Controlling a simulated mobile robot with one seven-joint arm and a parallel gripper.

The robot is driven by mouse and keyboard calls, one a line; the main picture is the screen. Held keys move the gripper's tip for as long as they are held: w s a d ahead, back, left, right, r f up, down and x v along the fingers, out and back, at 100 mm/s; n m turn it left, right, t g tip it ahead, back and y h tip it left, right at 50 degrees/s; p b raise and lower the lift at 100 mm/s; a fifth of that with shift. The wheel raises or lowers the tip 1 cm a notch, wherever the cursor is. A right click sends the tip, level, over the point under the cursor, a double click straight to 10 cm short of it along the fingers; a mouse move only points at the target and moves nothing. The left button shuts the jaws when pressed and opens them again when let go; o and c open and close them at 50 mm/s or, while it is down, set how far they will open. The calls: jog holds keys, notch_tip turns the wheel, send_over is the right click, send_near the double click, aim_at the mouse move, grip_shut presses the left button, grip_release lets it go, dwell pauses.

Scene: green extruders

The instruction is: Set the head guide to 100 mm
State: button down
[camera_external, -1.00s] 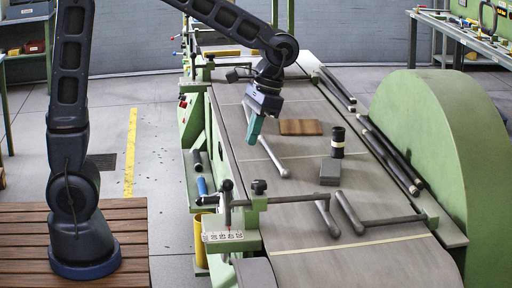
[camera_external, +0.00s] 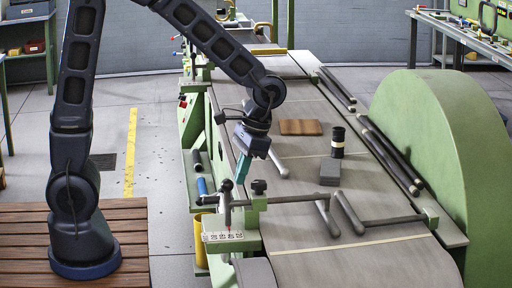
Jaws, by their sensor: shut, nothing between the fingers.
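A guide assembly crosses the near end of the grey belt, with a white numbered scale (camera_external: 223,237) at its left end. A dark upright lever (camera_external: 227,203) stands above the scale, and a dark clamp knob (camera_external: 259,187) sits to its right. A thin rod runs right to a pair of angled guide bars (camera_external: 349,212) over the belt. The scale's numbers are too small to read. My gripper (camera_external: 241,170) has teal fingers, is shut and empty, and points down just above and behind the lever and knob. I cannot tell whether it touches them.
A similar guide with a long bar (camera_external: 277,162) lies farther back, partly behind my wrist. A brown wooden block (camera_external: 301,127), a black cylinder (camera_external: 338,142) and a grey block (camera_external: 330,172) stand on the belt. A large green housing (camera_external: 437,150) bounds the right side.

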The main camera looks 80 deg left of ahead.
jog(key=s, duration=0.7)
dwell(0.3)
jog(key=shift+w, duration=0.1)
jog(key=v, duration=1)
jog(key=shift+w, duration=0.25)
jog(key=shift+s+r, duration=0.1)
jog(key=shift+r, duration=0.05)
jog(key=s+r+m+t, duration=0.1)
jog(key=s+r+t, duration=0.2)
jog(key=s, duration=0.3)
jog(key=s+d+r+m+t, duration=0.1)
jog(key=s+r+t, duration=0.2)
jog(key=s+t, duration=0.2)
jog(key=shift+s+d+y, duration=0.15)
jog(key=shift+s+y, duration=0.15)
jog(key=shift+s, duration=1)
